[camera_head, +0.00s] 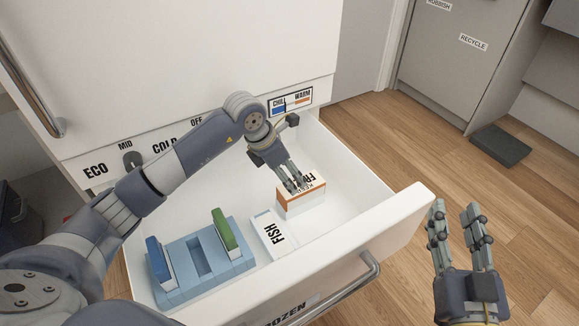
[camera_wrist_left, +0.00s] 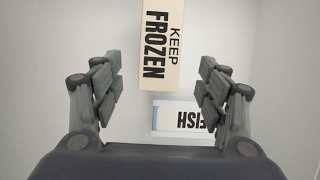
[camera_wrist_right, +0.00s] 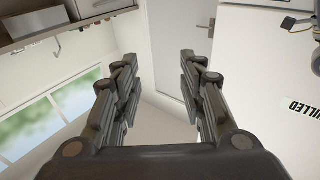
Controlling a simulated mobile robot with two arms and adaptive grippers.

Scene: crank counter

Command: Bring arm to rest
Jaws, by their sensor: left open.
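My left arm reaches from the left over the open white drawer (camera_head: 400,212). My left gripper (camera_head: 293,187) is open above a white box with an orange edge (camera_head: 303,200), marked KEEP FROZEN. In the left wrist view the box (camera_wrist_left: 160,45) lies beyond the spread fingers, with nothing between the fingertips. My right gripper (camera_head: 455,212) is open and empty, to the right of the drawer front, fingers pointing up. In the right wrist view its fingers (camera_wrist_right: 160,80) are spread with nothing between them.
A FISH box (camera_head: 268,235) lies in the drawer beside a blue rack (camera_head: 205,262) holding a green piece (camera_head: 224,229) and a blue piece (camera_head: 158,262). A CHILL/WARM panel (camera_head: 291,101) is behind the left gripper. Wooden floor (camera_head: 440,150) is open at right, with a dark mat (camera_head: 499,146).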

